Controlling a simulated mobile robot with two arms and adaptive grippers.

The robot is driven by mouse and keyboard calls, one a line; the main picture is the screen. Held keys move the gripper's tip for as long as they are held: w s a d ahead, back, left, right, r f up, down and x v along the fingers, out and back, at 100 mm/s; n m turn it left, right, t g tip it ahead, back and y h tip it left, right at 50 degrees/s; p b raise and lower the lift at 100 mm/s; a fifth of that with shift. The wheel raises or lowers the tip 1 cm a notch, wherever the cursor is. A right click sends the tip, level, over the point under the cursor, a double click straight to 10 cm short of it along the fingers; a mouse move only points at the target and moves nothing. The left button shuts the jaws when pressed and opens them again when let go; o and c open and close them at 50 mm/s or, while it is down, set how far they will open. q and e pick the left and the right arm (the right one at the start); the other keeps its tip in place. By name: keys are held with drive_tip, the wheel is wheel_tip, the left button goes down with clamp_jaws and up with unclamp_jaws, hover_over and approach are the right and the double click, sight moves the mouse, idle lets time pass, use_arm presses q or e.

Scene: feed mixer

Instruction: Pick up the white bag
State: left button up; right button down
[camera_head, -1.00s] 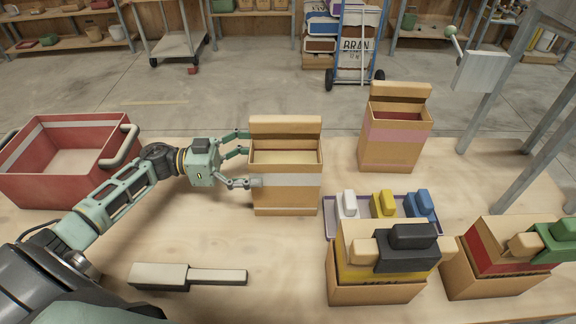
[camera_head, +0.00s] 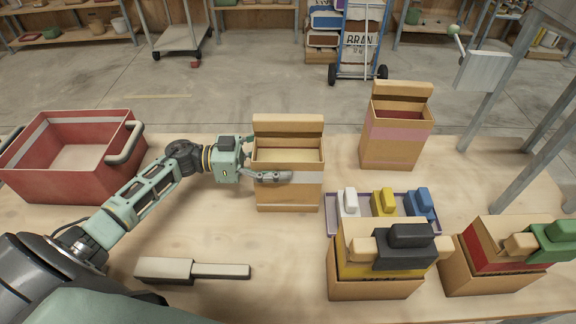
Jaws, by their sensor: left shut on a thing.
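The white bag (camera_head: 289,193) is a tan, box-shaped open bag with a white band around it. It stands upright on the wooden table, with its back flap raised and pale contents showing inside. My left gripper (camera_head: 266,164) comes in from the left and is shut on the bag's left side. One finger lies across the front at the white band; the other fingers are partly hidden behind the bag's left edge. My right gripper is not in view.
A red bin (camera_head: 75,190) stands at left. A pink-banded bag (camera_head: 396,140) is behind right. A purple tray (camera_head: 334,227) holds white, yellow and blue scoops. Two more bags (camera_head: 376,283) (camera_head: 500,274) stand front right. A brush-like tool (camera_head: 193,270) lies in front.

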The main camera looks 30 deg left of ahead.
use_arm(q)
drive_tip(key=c, duration=1.1)
drive_tip(key=shift+r, duration=0.2)
drive_tip(key=shift+c, duration=0.5)
drive_tip(key=shift+w+r, duration=0.1)
drive_tip(key=shift+r, duration=0.05)
